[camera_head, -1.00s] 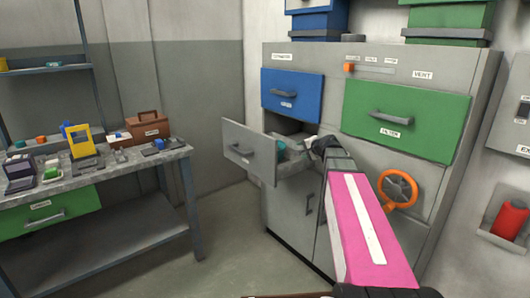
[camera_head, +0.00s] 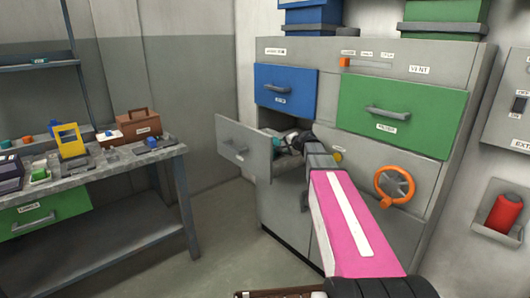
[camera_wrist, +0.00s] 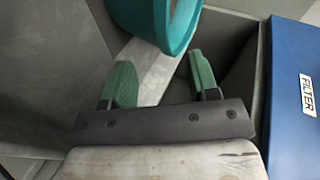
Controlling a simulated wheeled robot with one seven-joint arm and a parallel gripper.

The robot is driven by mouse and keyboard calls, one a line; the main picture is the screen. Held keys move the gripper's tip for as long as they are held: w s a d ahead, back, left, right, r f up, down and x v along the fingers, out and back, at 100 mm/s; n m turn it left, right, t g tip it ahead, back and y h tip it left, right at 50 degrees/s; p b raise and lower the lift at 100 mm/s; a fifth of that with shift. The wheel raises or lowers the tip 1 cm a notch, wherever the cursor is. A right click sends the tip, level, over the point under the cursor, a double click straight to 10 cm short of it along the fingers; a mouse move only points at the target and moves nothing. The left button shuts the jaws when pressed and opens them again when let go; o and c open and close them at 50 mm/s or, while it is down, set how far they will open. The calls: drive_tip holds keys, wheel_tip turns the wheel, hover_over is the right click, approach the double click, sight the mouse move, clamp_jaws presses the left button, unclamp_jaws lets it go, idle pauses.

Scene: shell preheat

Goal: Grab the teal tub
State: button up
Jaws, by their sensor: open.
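The teal tub (camera_wrist: 155,22) is a round teal vessel at the top of the wrist view, partly cut off by the frame edge.
The grey drawer walls (camera_wrist: 45,70) flank the left. The closed blue drawer (camera_head: 285,92) and green drawer (camera_head: 385,115) are above. An orange handwheel (camera_head: 394,186) is to the right.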

drive_tip(key=x, duration=0.3)
clamp_jaws()
drive_tip(key=shift+r, duration=0.15)
